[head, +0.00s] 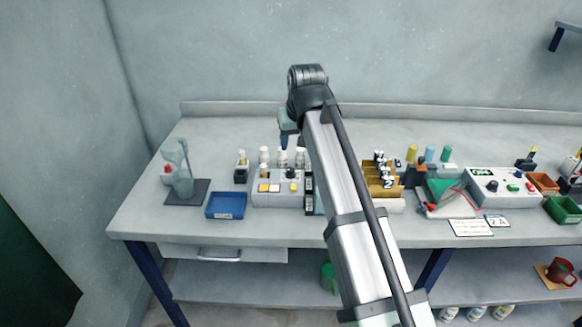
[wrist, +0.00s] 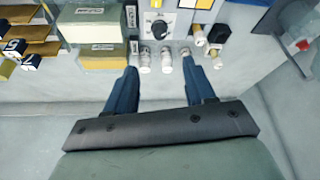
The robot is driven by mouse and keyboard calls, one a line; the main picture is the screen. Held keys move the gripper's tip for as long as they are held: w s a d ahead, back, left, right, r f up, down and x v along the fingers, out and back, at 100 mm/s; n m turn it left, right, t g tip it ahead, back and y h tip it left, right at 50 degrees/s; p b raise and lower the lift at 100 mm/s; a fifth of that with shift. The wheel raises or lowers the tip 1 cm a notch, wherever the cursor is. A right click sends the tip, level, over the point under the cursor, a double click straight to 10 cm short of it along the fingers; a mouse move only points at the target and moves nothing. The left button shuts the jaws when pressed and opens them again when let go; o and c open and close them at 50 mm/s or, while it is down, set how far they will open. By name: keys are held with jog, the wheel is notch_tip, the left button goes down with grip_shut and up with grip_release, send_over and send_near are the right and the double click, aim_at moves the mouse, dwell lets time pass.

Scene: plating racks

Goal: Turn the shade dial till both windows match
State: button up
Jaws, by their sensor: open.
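The grey shade box (head: 262,200) stands on the bench just left of my arm. On its top are two small yellowish windows, a left one (head: 263,188) and a right one (head: 275,188); they are too small to compare surely. The black dial (head: 291,174) is near the box's back right corner. In the wrist view the dial (wrist: 160,28) has a white scale around it. My gripper (wrist: 159,68) is open and empty, its blue fingers apart from the dial and on the vials' side of the box. In the head view its fingers (head: 287,138) are partly hidden.
White-capped vials (wrist: 146,61) stand between my fingers and the box. Yellow racks (head: 378,184) with numbered blocks stand right of my arm. The bench front left is clear.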

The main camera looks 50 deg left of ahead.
aim_at(290, 169)
jog(key=x, duration=1.3)
jog(key=shift+f, duration=0.35)
grip_shut()
